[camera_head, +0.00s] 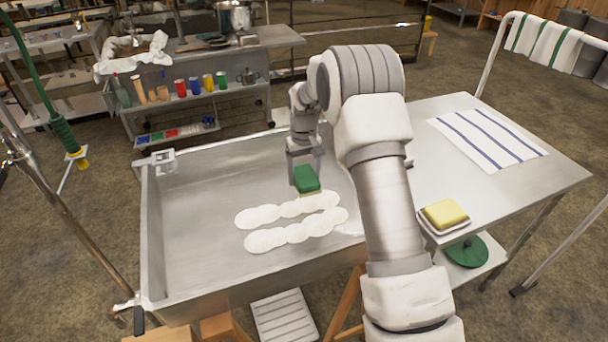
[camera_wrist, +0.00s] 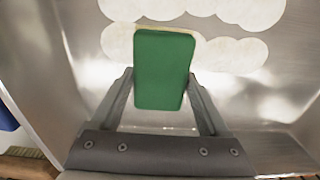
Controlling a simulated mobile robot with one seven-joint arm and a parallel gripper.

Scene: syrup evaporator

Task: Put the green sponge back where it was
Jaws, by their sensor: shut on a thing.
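The green sponge (camera_head: 307,179) is between the fingers of my gripper (camera_head: 304,172), low inside the metal evaporator pan (camera_head: 185,230). It has a pale layer on its underside. In the wrist view the sponge (camera_wrist: 164,70) shows its green face, with a finger of my gripper (camera_wrist: 162,95) on each side. My gripper is shut on it. The sponge is over or at the farther of two rows of pale round patches (camera_head: 290,232) on the pan floor; whether it touches the floor I cannot tell.
A yellow sponge (camera_head: 444,214) sits on a small white dish at the near left corner of the side table (camera_head: 470,150). A striped towel (camera_head: 487,138) lies on that table. A green round object (camera_head: 466,252) is on the shelf below. The pan's left part is clear.

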